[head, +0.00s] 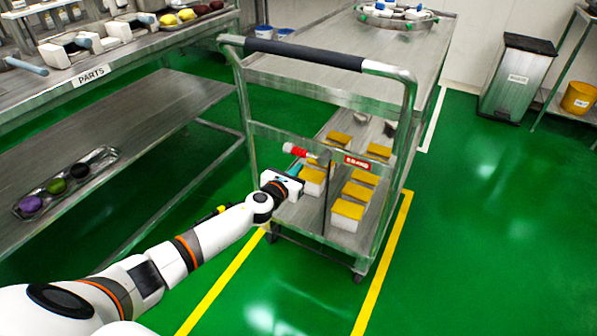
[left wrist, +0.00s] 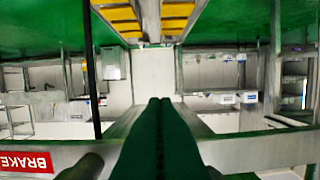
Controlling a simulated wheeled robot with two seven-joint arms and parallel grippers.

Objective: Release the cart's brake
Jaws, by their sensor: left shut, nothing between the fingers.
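The steel cart (head: 402,150) stands in the middle of the head view, with its dark-gripped push handle (head: 305,53) toward me. On its near end are a red-tipped brake lever (head: 296,150) and a red brake sign (head: 357,163). The sign also shows in the left wrist view (left wrist: 27,162), at the lower left. My left gripper (head: 300,172) is just below the lever's red tip. Its fingers (left wrist: 160,105) are shut together with nothing between them. I cannot tell whether they touch the lever. My right gripper is not in view.
Yellow-lidded containers (head: 347,209) sit on the cart's lower shelf. A parts table (head: 60,105) stands at the left, with a tray (head: 20,211) on its lower shelf. A bin (head: 517,78) stands back right. Green floor right of the cart is clear.

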